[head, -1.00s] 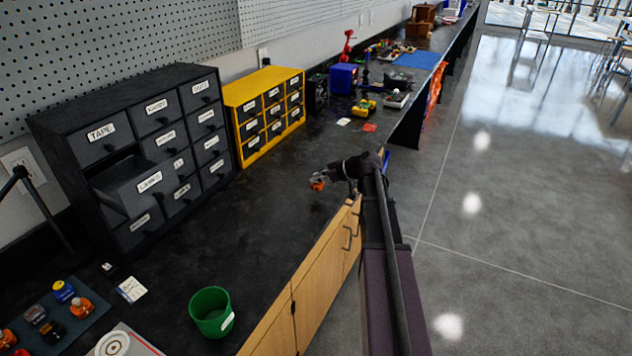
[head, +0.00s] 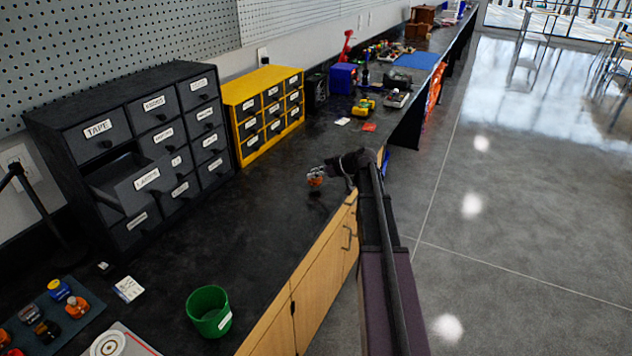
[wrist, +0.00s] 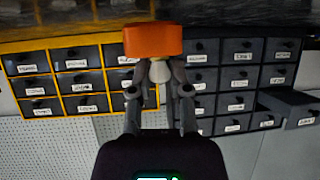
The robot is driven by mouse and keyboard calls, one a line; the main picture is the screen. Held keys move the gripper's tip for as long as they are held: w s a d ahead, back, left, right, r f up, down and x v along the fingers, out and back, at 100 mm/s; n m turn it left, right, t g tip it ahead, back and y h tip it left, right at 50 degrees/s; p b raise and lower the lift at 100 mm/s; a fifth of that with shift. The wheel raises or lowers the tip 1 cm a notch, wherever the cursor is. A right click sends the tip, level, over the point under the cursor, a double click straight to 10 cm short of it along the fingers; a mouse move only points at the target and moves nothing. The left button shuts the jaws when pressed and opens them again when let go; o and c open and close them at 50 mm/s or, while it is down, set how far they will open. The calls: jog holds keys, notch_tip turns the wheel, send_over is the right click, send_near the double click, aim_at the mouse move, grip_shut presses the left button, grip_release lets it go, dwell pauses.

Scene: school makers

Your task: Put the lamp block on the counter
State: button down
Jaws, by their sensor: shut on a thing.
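The lamp block is an orange block with a pale bulb-like part (wrist: 153,41), held at the fingertips in the wrist view. It also shows small and orange in the head view (head: 315,181). My gripper (head: 322,174) is shut on it, and the fingers close around the pale part in the wrist view (wrist: 160,85). The black counter (head: 255,225) lies below my gripper, which is over its front part. I cannot tell whether the block touches the counter.
A dark drawer cabinet (head: 113,110) has one drawer pulled open (head: 140,183). A yellow drawer cabinet (head: 246,90) stands beside it. A green cup (head: 207,310) is near the front edge. A tray with several similar blocks (head: 25,320) is at lower left. The counter's middle is clear.

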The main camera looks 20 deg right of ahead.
jog(key=shift+f+b, duration=0.8)
jog(key=shift+f, duration=0.35)
jog(key=shift+f, duration=0.1)
jog(key=c, duration=0.6)
grip_release()
jog(key=shift+s+d+r+p, duration=0.35)
jog(key=shift+s+r+p, duration=0.1)
jog(key=shift+r, duration=0.1)
jog(key=p+v, duration=0.4)
jog(key=v, duration=0.5)
jog(key=shift+d+r+p, duration=0.2)
jog(key=shift+d+p, duration=0.05)
jog(key=shift+p, duration=0.05)
jog(key=shift+s+d+r, duration=0.15)
jog(key=shift+s+d, duration=0.15)
jog(key=shift+s, duration=0.1)
